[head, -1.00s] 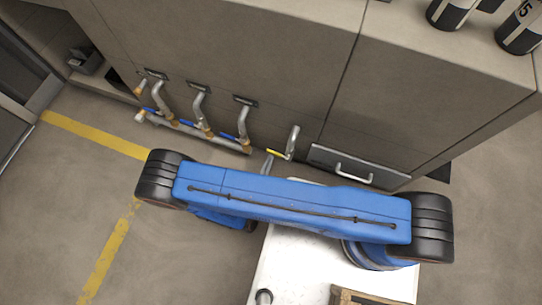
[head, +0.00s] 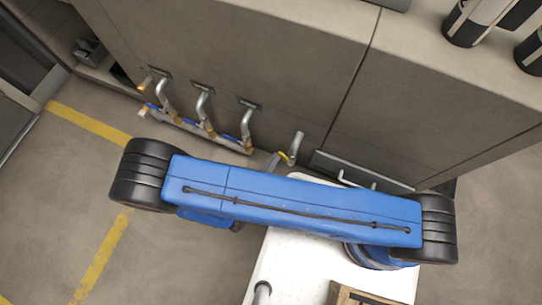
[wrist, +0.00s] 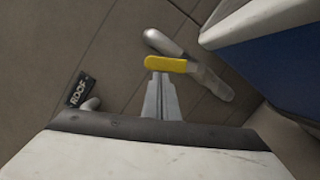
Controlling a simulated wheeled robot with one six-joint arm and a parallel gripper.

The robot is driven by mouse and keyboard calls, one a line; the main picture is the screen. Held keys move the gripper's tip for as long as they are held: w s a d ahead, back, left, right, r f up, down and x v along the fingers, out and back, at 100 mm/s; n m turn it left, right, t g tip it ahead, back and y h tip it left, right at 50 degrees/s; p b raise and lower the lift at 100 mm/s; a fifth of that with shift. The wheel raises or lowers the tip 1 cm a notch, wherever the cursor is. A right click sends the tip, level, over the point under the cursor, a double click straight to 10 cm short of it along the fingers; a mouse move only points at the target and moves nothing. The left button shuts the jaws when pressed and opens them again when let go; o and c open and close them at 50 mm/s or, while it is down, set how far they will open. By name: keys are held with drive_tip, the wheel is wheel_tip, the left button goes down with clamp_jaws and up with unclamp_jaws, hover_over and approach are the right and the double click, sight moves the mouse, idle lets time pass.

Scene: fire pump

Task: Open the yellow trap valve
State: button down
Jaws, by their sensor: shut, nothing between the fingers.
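The yellow trap valve handle (head: 284,158) sits on a silver pipe (head: 297,146) low at the cabinet front. In the wrist view the yellow handle (wrist: 168,64) sticks out to the left from the slanting pipe (wrist: 212,82), at an angle to it. My gripper (wrist: 160,76) is shut and empty, its tips right at the handle's lower edge; I cannot tell whether they touch. In the head view my gripper (head: 276,160) shows just left of the handle, mostly hidden behind my blue arm.
Several silver pipes with blue handles (head: 206,112) stand left of the valve. A cabinet drawer with a handle (head: 358,178) is to its right. A dark label reading ROOF (wrist: 80,88) shows at the wrist view's left. Open floor with yellow lines (head: 90,123) lies left.

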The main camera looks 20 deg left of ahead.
drive_tip(key=m, duration=0.1)
drive_tip(key=d+r+m, duration=0.1)
drive_tip(key=m, duration=0.1)
drive_tip(key=d+r+m+g, duration=0.1)
drive_tip(key=shift+s+m, duration=0.1)
drive_tip(key=shift+m, duration=0.3)
drive_tip(key=shift+d+r, duration=0.15)
drive_tip(key=shift+d, duration=0.3)
drive_tip(key=shift+a, duration=0.5)
approach(282, 156)
drive_tip(key=s+a, duration=0.2)
drive_tip(key=a, duration=0.2)
drive_tip(key=shift+s, duration=0.1)
idle(0.7)
